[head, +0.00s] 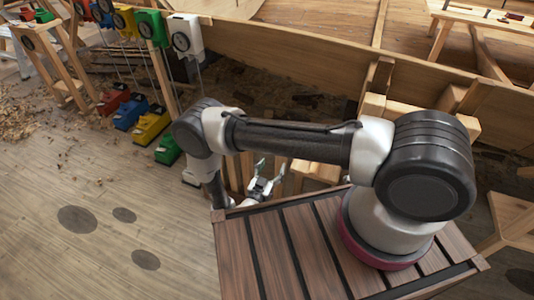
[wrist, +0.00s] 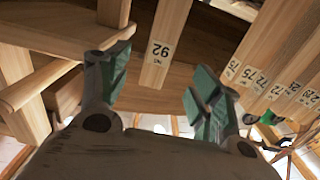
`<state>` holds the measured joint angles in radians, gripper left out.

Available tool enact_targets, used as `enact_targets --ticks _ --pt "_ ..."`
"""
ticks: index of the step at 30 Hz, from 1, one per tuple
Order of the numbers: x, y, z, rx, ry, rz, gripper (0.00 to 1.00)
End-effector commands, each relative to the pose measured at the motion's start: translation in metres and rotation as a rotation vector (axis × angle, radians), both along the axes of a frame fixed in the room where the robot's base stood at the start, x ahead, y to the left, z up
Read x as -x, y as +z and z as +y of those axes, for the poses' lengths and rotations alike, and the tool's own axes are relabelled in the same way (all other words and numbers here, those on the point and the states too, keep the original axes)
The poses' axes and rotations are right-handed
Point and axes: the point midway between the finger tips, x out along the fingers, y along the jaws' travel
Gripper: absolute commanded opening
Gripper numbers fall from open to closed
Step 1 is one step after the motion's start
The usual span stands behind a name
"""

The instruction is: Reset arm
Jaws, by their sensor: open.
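My gripper (head: 264,187) shows in the head view just beyond the far edge of my slatted deck, low beside the wooden hull. Its fingers are spread and nothing is between them. My arm is bent, with its forearm reaching left and then down. In the wrist view my gripper (wrist: 155,90) is open, with a green-padded finger on each side. Beyond the fingers is a wooden post marked 92 (wrist: 162,50). It stands behind the gap between the fingers, and I cannot tell how far off it is.
A wooden hull plank (head: 300,58) runs behind my arm. More numbered timbers (wrist: 270,75) stand at right in the wrist view. The floor (head: 110,220) at left is mostly clear.

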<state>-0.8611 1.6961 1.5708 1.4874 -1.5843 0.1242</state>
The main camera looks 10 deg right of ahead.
Motion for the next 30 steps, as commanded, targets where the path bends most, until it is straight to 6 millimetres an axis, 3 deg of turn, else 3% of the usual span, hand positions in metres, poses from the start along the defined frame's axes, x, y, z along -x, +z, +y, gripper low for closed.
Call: enact_targets --ticks 5,8,12,15,19,23,26,30 --pt "0.0 0.0 0.0 0.001 0.0 0.003 0.65" --pt "0.001 -0.013 -0.001 -0.025 -0.005 0.048 0.65" --pt "0.002 -0.064 0.005 -0.128 0.039 0.251 0.65" --pt "0.02 -0.111 0.008 -0.192 0.101 0.489 0.65" --pt "0.04 -0.138 0.037 -0.288 0.198 0.779 0.65" --pt "0.054 -0.121 0.079 -0.394 0.299 1.056 0.65" --pt "0.061 -0.084 0.105 -0.459 0.379 1.239 0.65" --pt "0.068 -0.005 0.122 -0.519 0.488 1.452 0.65"
